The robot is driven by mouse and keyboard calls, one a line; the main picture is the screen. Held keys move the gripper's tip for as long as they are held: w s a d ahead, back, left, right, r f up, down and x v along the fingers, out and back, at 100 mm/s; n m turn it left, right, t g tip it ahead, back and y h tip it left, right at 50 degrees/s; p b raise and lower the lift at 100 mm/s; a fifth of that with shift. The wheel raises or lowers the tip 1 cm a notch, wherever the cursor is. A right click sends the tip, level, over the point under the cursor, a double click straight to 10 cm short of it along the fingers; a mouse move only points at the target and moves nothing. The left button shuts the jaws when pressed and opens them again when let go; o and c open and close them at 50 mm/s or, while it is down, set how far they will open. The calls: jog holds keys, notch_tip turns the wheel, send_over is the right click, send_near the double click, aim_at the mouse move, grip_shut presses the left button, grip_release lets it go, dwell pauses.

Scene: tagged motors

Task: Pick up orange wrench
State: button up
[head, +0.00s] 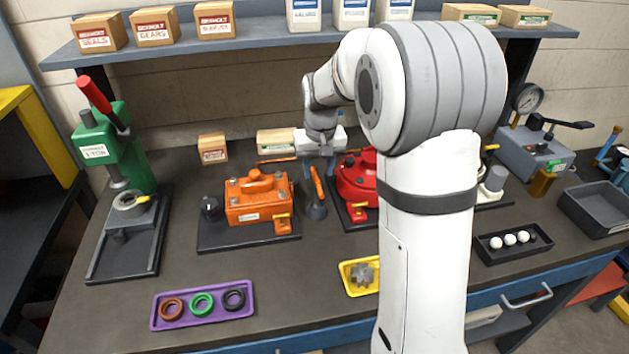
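An orange-handled tool with a dark rounded head, which looks like the orange wrench (317,184), is between the orange motor and the red motor. Its dark end points toward the front of the bench. My gripper (320,156) is just behind and above the handle's far end, facing down. The fingers are small and partly lost against the background. I cannot tell whether they touch the handle or how far apart they are.
The orange motor (257,197) stands left of the tool and the red motor (357,178) right, partly hidden by my arm. A purple tray (203,318) with rings and a yellow tray (347,282) with a grey gear lie in front. A green press (115,150) stands left.

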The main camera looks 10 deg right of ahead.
aim_at(316, 203)
jog(key=shift+w+f, duration=0.25)
jog(key=shift+f, duration=0.15)
jog(key=f, duration=0.2)
jog(key=f+p, duration=0.1)
jog(key=f, duration=0.4)
jog(key=shift+w+a+p, duration=0.1)
jog(key=shift+w+p, duration=0.2)
grip_shut()
